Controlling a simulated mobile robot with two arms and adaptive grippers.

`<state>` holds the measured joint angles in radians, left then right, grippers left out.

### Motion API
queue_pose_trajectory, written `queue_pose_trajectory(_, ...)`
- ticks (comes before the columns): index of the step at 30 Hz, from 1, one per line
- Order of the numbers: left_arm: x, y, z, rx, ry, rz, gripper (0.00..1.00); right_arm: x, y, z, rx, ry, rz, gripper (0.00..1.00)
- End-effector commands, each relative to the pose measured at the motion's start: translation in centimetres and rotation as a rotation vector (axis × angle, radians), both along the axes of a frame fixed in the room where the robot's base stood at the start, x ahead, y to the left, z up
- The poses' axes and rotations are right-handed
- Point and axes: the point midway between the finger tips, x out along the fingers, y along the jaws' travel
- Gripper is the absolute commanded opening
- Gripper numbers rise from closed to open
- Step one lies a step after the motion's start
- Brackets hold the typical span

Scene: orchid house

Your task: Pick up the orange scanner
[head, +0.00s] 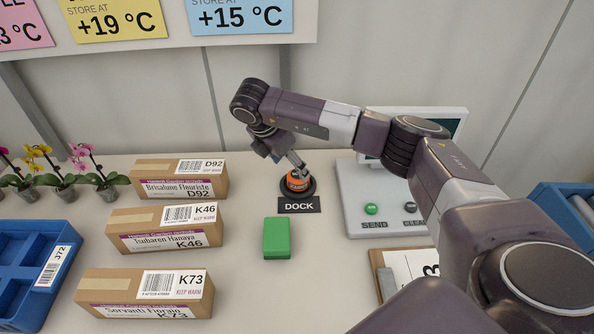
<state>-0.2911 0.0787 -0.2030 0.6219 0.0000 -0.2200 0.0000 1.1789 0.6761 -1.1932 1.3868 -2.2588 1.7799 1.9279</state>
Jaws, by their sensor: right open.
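The orange scanner (294,184) is a small round orange device. It sits on a black round base behind the black DOCK label (299,205), near the middle of the table. My right arm reaches in from the right and bends down over it. My right gripper (300,168) is open, with its fingers pointing down right at the top of the scanner. I cannot tell whether the fingers touch it. The fingers hide part of its top. My left gripper is not in view.
Brown boxes marked D92 (178,181), K46 (165,229) and K73 (146,295) stand to the left. A green block (276,239) lies in front of the dock. A grey console (357,196) with SEND is at right. A blue tray (48,262) is far left.

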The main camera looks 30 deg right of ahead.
Motion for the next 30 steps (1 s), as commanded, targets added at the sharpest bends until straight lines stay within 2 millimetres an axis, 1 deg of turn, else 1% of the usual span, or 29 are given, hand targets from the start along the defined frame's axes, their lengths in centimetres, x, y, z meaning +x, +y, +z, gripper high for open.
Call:
queue_pose_trajectory(1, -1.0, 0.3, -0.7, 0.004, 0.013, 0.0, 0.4, 0.0, -0.3, -1.0, -0.002, 0.002, -0.002, 0.67)
queue_pose_trajectory(3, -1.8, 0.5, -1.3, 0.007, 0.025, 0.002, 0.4, 0.1, -0.6, -1.7, -0.002, 0.002, -0.002, 0.67)
queue_pose_trajectory(7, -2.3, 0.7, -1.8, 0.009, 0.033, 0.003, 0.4, 0.2, -1.0, -2.4, -0.001, 0.001, 0.0, 0.67)
queue_pose_trajectory(11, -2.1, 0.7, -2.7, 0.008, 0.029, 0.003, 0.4, 0.4, -1.7, -3.8, -0.003, 0.002, -0.003, 0.67)
queue_pose_trajectory(15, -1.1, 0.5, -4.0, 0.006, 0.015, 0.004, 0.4, 0.7, -2.5, -5.8, -0.003, 0.003, -0.002, 0.67)
queue_pose_trajectory(17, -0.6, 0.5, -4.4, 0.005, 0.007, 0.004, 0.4, 0.8, -2.8, -6.4, -0.001, 0.002, -0.001, 0.67)
queue_pose_trajectory(21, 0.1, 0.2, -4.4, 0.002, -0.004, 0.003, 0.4, 0.9, -3.0, -6.7, -0.001, 0.001, 0.0, 0.67)
queue_pose_trajectory(25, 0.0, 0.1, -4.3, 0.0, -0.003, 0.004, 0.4, 0.9, -3.0, -6.6, -0.001, 0.001, 0.0, 0.67)
queue_pose_trajectory(26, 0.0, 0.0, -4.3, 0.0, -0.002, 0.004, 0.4, 0.9, -3.0, -6.6, -0.001, 0.001, 0.0, 0.66)
queue_pose_trajectory(30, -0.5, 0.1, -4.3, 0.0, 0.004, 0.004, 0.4, 0.9, -3.0, -6.6, -0.001, 0.001, 0.0, 0.51)
